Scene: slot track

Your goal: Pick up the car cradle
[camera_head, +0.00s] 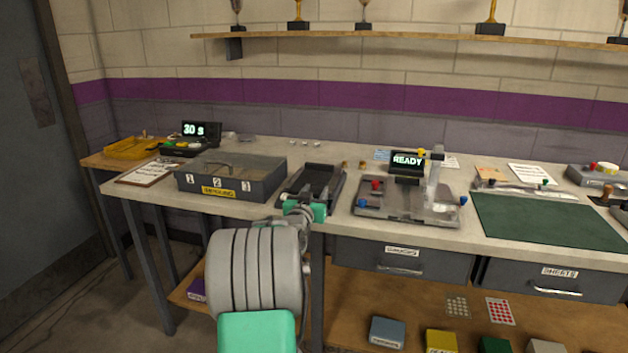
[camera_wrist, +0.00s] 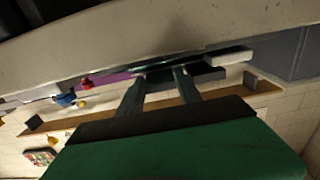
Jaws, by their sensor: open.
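A dark open tray-like holder (camera_head: 313,183), which I take for the car cradle, sits near the front edge of the workbench, between the grey sorting box and the clear-topped fixture. My gripper (camera_head: 312,197) is at its near end, at about bench-edge height, with the green wrist part in front. The wrist view is upside down. There my gripper (camera_wrist: 160,80) shows two grey fingers apart, with dark and pale bars at their far ends. I cannot tell whether the fingers touch the holder. My arm hides part of the bench's front edge.
The grey box (camera_head: 230,178) marked 1, 2, 3 stands close on the left. The fixture (camera_head: 405,205) with red and blue knobs and a READY display (camera_head: 408,163) stands close on the right. A green mat (camera_head: 545,220) lies further right. Drawers (camera_head: 400,262) hang below.

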